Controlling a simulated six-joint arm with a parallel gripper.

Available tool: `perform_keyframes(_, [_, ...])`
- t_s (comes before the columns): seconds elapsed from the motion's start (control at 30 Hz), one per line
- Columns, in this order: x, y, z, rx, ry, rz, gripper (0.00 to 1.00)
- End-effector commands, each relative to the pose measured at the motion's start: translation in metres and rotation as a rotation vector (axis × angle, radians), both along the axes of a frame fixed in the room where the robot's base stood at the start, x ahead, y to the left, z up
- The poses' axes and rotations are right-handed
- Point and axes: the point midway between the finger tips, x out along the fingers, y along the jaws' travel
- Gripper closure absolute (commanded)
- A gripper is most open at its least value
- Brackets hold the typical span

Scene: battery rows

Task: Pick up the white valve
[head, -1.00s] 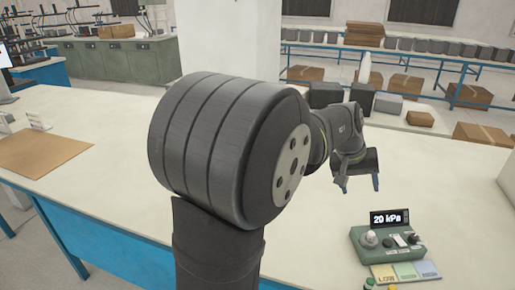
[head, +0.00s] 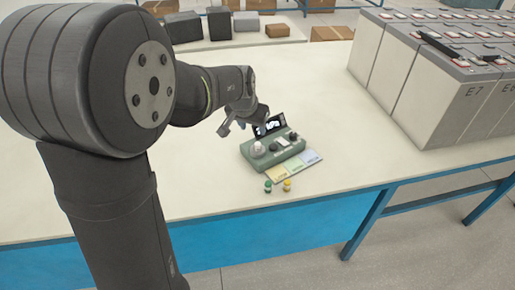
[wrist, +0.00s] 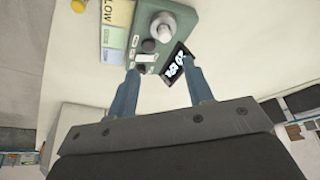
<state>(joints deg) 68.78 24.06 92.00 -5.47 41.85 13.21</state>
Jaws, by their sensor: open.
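A pale grey-white round knob, which looks like the white valve (head: 258,148), stands at the left end of a green control box (head: 290,157). In the wrist view the white valve (wrist: 163,27) is near the top, upright on the box. My gripper (head: 242,126) is open and empty behind the box in the head view. In the wrist view its blue fingers (wrist: 160,70) are spread near the box's display, apart from the valve.
A small black display (head: 269,126) stands at the box's back. Coloured cards (head: 293,167) lie in front, with a green cap (head: 268,186) and a yellow cap (head: 287,185) near the table edge. Large grey batteries (head: 425,85) fill the right side.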

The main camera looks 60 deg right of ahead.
Motion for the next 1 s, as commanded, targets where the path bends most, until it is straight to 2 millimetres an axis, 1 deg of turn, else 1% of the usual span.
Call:
perform_keyframes(0.03, [0.001, -0.004, -0.012, 0.004, 0.002, 0.001, 0.53])
perform_keyframes(0.3, [0.005, -0.023, -0.058, 0.003, 0.003, 0.002, 0.53])
perform_keyframes(0.4, [0.006, -0.028, -0.069, 0.003, 0.003, 0.002, 0.53])
perform_keyframes(0.67, [0.010, -0.035, -0.082, 0.001, 0.002, 0.004, 0.53])
perform_keyframes(0.87, [0.019, -0.048, -0.104, 0.001, 0.003, 0.003, 0.53])
perform_keyframes(1.0, [0.019, -0.054, -0.117, 0.001, 0.003, 0.003, 0.53])
